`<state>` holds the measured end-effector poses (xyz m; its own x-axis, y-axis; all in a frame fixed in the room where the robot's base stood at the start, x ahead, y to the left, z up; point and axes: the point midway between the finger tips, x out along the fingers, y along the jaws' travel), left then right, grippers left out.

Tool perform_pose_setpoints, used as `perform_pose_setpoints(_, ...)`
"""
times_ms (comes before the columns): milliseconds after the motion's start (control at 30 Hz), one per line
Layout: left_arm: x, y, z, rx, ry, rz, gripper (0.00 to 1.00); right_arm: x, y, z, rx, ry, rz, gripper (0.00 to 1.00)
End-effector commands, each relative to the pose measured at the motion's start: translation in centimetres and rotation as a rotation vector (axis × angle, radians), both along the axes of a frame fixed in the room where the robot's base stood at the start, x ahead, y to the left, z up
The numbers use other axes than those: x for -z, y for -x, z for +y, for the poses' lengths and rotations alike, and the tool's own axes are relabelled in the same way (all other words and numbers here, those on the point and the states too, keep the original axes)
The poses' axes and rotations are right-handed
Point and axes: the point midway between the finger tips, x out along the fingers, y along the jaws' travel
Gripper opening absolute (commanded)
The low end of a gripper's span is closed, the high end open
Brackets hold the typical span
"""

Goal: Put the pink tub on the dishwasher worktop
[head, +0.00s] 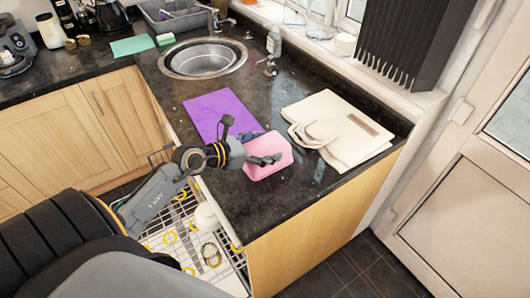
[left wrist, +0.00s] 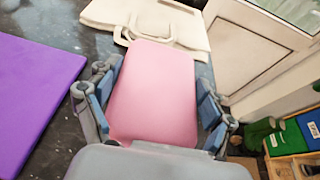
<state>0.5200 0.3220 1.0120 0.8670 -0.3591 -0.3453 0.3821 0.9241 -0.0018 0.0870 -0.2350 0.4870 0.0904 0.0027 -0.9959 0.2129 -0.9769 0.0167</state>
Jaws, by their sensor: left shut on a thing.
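The pink tub (head: 268,156) is a rounded, smooth pink box at the front part of the dark granite worktop (head: 265,205), above the open dishwasher. My left gripper (head: 250,142) is shut on it from the left. In the left wrist view the pink tub (left wrist: 154,92) fills the space between the two fingers, with one finger along each side. Whether its underside touches the worktop or hangs just above it cannot be told. My right gripper is not in view.
A purple mat (head: 219,112) lies behind the tub, and a cream bag (head: 340,130) lies to its right. The sink (head: 204,61) is farther back. The open dishwasher rack (head: 205,240) holds dishes below the front edge. Bare worktop lies in front of the tub.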

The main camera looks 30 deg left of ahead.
Motion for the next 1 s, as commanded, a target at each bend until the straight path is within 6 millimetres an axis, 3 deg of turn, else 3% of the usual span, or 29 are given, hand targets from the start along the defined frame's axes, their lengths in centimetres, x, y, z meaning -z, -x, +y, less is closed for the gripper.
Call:
perform_pose_setpoints(400,4.1,-0.9,0.5,-0.001,0.003,0.0,0.5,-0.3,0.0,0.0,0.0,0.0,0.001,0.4)
perform_pose_setpoints(767,4.6,-0.9,0.5,0.0,0.0,-0.001,0.5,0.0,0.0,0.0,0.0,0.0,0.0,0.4)
perform_pose_setpoints(800,4.7,-0.9,0.5,0.0,0.0,-0.001,0.84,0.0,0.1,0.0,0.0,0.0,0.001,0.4)
perform_pose_setpoints(900,4.6,-0.9,0.5,0.0,-0.001,0.0,1.0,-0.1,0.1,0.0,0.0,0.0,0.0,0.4)
perform_pose_setpoints(1000,4.6,-0.9,0.5,0.0,0.0,0.0,1.0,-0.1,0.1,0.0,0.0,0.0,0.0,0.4)
